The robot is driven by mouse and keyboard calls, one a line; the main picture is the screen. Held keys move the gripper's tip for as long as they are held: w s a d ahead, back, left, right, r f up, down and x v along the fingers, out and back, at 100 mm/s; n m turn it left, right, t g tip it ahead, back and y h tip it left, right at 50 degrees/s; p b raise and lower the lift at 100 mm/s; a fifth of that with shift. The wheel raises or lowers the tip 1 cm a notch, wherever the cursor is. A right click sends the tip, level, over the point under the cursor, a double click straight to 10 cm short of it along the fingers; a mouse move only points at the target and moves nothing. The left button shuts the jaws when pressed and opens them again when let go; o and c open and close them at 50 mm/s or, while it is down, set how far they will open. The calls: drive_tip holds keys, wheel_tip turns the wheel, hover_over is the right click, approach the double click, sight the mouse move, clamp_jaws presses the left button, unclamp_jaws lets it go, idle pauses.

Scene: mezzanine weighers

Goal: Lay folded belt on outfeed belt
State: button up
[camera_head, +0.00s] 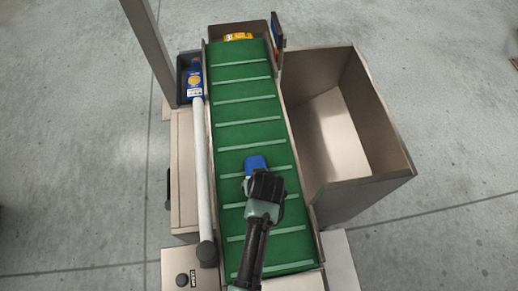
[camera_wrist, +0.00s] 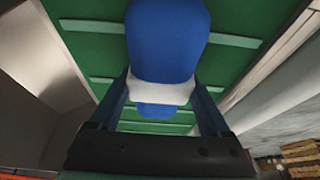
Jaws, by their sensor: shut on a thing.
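The folded belt (camera_head: 256,163) is a rounded blue bundle with a white band around it. In the wrist view the folded belt (camera_wrist: 165,40) is between my gripper's two fingers, which close at the white band. My gripper (camera_head: 264,183) is shut on it, over the middle of the outfeed belt (camera_head: 245,112) in the head view. The outfeed belt is green with pale crosswise cleats and also fills the background in the wrist view (camera_wrist: 85,25). I cannot tell whether the bundle touches the green surface. My gripper hides part of the bundle in the head view.
A yellow item (camera_head: 238,37) lies at the belt's far end. A blue package with a yellow label (camera_head: 194,80) sits at the far left, above a long pale tube (camera_head: 203,170). An open metal bin (camera_head: 385,180) stands right. The belt between gripper and far end is clear.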

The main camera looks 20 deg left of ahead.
drive_tip(key=o, duration=1.5)
drive_tip(key=shift+f, duration=0.1)
drive_tip(key=p+v, duration=0.1)
drive_tip(key=v, duration=1.1)
